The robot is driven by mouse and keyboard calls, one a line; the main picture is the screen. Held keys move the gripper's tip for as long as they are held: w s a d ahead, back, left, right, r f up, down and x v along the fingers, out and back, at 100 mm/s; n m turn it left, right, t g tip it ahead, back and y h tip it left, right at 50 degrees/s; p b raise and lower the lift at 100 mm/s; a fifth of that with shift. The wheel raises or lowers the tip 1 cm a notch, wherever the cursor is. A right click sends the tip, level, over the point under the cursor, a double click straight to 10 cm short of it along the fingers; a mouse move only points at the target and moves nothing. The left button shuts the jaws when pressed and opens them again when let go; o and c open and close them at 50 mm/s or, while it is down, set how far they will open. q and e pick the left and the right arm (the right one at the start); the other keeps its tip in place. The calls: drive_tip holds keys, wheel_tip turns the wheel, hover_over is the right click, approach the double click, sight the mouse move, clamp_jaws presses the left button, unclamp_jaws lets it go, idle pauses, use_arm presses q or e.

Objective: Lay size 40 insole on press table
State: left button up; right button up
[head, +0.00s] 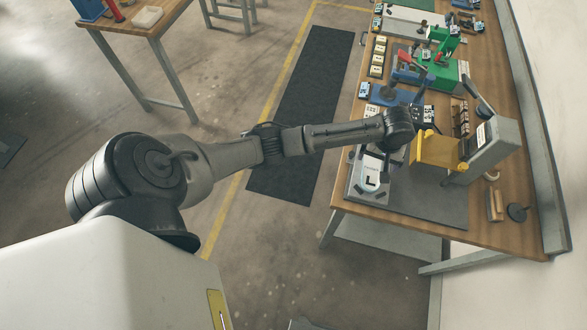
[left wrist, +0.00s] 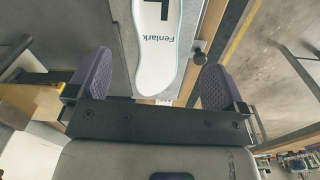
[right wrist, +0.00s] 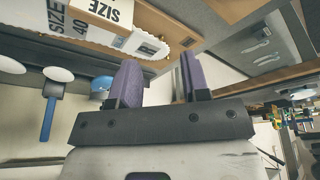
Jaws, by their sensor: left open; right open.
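A white insole (left wrist: 160,45) with a pale blue edge, a black L mark and the word Fenlark lies on a grey surface in the left wrist view. In the head view the white insole (head: 371,174) lies near the left edge of the wooden workbench. My left gripper (left wrist: 158,82) is open, with its purple fingers to either side of the insole's rounded end and apart from it. My right gripper (right wrist: 158,80) is open and empty. A rack (right wrist: 185,25) with SIZE 40 labels is beyond its fingers. I cannot read a size on the insole.
A grey and yellow press-like machine (head: 440,150) stands right of the insole on the workbench (head: 480,235). Green and blue devices stand farther back. A blue-handled tool (right wrist: 48,118) hangs left in the right wrist view. A dark mat (head: 305,110) lies on the floor.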

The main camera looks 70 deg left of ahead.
use_arm(q)
drive_tip(key=s+d+f+m, duration=0.1)
drive_tip(key=s+d+f, duration=0.1)
drive_tip(key=s+d+f+m, duration=0.1)
drive_tip(key=s+d, duration=0.1)
drive_tip(key=s, duration=0.1)
drive_tip(key=s+d+f+m, duration=0.1)
drive_tip(key=s+d+f, duration=0.1)
drive_tip(key=s, duration=0.1)
drive_tip(key=shift+d+f+m+h, duration=0.2)
drive_tip(key=shift+f+m+h, duration=0.1)
drive_tip(key=shift+m, duration=0.1)
drive_tip(key=s+d+r+m+t, duration=0.1)
drive_tip(key=s+d+m, duration=0.1)
drive_tip(key=s, duration=1)
drive_tip(key=s+d+r+m+t, duration=0.1)
drive_tip(key=s+m, duration=0.4)
drive_tip(key=s, duration=0.6)
drive_tip(key=shift+s+d+r+t, duration=0.25)
drive_tip(key=shift+s+d+t, duration=0.15)
drive_tip(key=shift+t, duration=0.2)
wheel_tip(320, 180, up, 20)
drive_tip(key=p, duration=2)
drive_tip(key=shift+r, duration=0.2)
